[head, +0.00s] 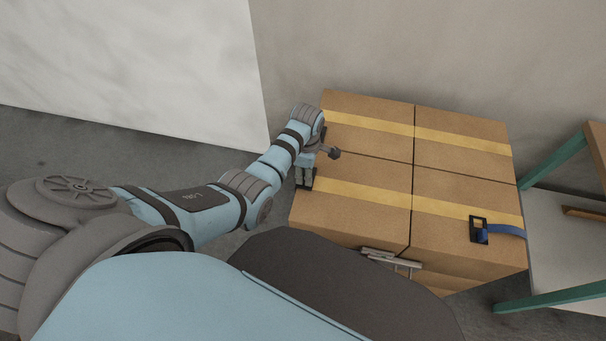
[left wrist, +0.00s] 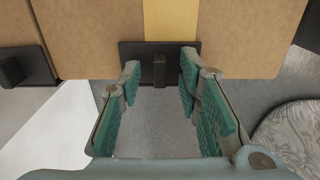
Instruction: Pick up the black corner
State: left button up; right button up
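A black corner (left wrist: 137,50) sits on the edge of a cardboard box, across its yellow tape, in the left wrist view. Its protruding middle part lies between the fingertips of my left gripper (left wrist: 161,76). The teal-padded fingers are spread apart, with gaps on both sides of that part. In the head view my left gripper (head: 309,172) is at the left edge of the boxes, and dark parts there are partly hidden by it. Another black corner (left wrist: 27,67) shows at the left of the left wrist view.
Cardboard boxes (head: 455,180) with yellow tape stand together as a block. A black piece with a blue strap (head: 479,229) is on their right side. A green-framed shelf (head: 552,160) stands at the right.

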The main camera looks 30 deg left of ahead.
pick_arm(q)
grip_shut()
